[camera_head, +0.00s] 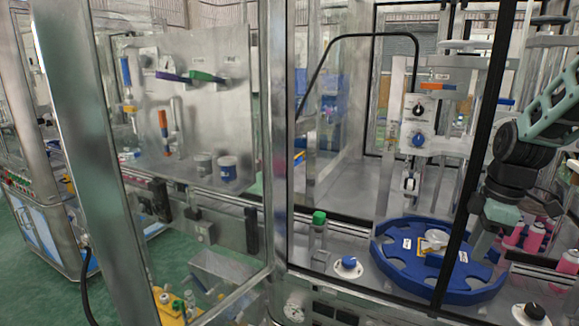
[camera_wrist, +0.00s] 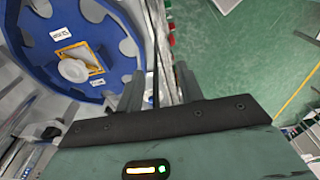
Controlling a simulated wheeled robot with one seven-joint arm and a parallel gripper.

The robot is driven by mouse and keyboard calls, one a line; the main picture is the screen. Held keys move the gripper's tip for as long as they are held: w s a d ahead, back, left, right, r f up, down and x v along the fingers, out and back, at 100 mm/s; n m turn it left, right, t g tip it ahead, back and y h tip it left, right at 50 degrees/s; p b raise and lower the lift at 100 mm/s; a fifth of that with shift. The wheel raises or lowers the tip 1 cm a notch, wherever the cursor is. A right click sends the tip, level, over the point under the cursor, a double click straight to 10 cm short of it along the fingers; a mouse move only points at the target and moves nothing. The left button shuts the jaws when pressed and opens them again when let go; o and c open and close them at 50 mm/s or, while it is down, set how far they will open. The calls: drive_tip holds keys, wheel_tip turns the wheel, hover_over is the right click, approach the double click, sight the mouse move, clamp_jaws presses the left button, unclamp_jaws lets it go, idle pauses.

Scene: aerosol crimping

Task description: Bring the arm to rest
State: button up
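My arm comes in from the right side of the head view. My gripper (camera_head: 484,243) points down there, in front of the right part of the blue round turntable (camera_head: 400,262); its fingertips are hard to make out. In the wrist view my gripper (camera_wrist: 159,80) shows two dark fingers apart, with nothing held between them. The blue turntable (camera_wrist: 40,62) lies to the left of the fingers in that view. A pale round piece (camera_wrist: 74,70) sits on an orange-edged square at its centre.
A black frame post (camera_head: 462,210) stands close to my gripper. Pink cans (camera_head: 534,238) stand to its right. A blue knob (camera_head: 348,263) and a green-topped part (camera_head: 319,218) are left of the turntable. Green floor (camera_wrist: 225,60) lies beyond the bench edge.

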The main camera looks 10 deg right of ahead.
drive_tip(key=s+a+f+m+b, duration=0.15)
drive_tip(key=s+a, duration=0.25)
drive_tip(key=a, duration=0.9)
drive_tip(key=s+a+f+b, duration=0.2)
drive_tip(key=s+a, duration=0.2)
drive_tip(key=a, duration=1)
drive_tip(key=s+a+f+m+b, duration=0.1)
drive_tip(key=s+a, duration=0.5)
drive_tip(key=s, duration=0.4)
drive_tip(key=shift+f+g+h, duration=0.2)
drive_tip(key=shift+g+h, duration=0.1)
drive_tip(key=shift+g, duration=0.1)
